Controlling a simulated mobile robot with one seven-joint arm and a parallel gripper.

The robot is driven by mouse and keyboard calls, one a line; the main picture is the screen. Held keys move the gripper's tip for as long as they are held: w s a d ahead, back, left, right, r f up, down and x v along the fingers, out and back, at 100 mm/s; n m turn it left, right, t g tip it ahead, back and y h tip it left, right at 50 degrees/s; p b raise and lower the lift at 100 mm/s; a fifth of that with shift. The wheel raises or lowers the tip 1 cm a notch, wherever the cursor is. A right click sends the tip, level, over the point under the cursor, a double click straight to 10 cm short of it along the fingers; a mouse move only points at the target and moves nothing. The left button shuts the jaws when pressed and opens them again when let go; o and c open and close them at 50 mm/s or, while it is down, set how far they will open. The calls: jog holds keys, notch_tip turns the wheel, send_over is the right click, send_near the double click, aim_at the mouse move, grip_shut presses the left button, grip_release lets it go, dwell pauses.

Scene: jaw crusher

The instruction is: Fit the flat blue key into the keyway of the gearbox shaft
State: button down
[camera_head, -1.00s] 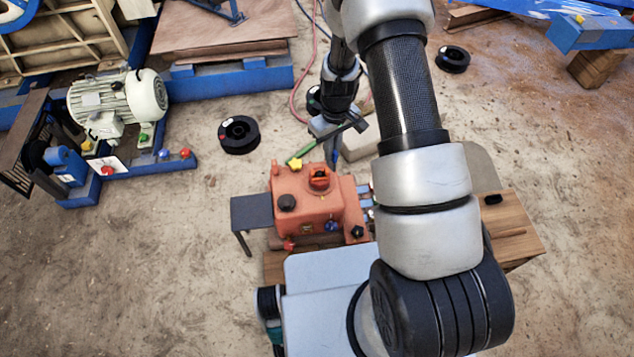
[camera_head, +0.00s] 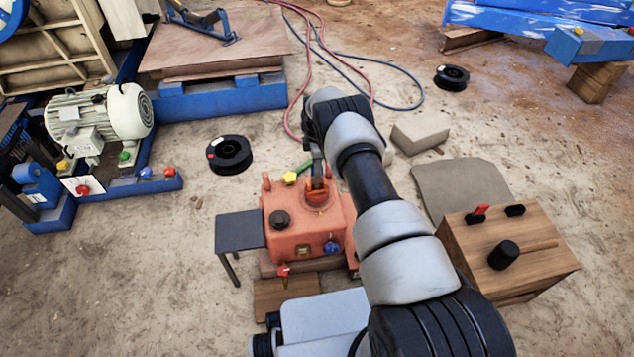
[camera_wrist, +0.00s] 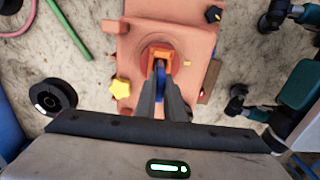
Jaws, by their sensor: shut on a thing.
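The red-orange gearbox (camera_head: 304,246) stands at the middle of the head view, and its top fills the upper middle of the wrist view (camera_wrist: 135,52). On its top is a round boss with a bright orange block (camera_head: 316,197), also seen in the wrist view (camera_wrist: 161,54). My gripper (camera_wrist: 160,72) is shut on the flat blue key (camera_wrist: 160,74), which shows as a narrow blue strip between the fingertips. The fingertips and key are at the orange block; whether the key sits inside it I cannot tell. The gearbox shaft and its keyway are not clearly visible.
A yellow star knob (camera_wrist: 120,90) sits beside the fingers on the gearbox, with a black cap (camera_head: 280,219) nearby. A dark side table (camera_head: 240,232) stands left. A wooden box (camera_head: 520,262) with black and red parts stands right. A black spool (camera_head: 229,155) lies on the floor.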

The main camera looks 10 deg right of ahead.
aim_at(317, 182)
jog(key=shift+f+b, duration=0.65)
jog(key=shift+f, duration=1.5)
jog(key=shift+f, duration=0.15)
jog(key=c, duration=1.8)
grip_release()
jog(key=shift+c, duration=0.2)
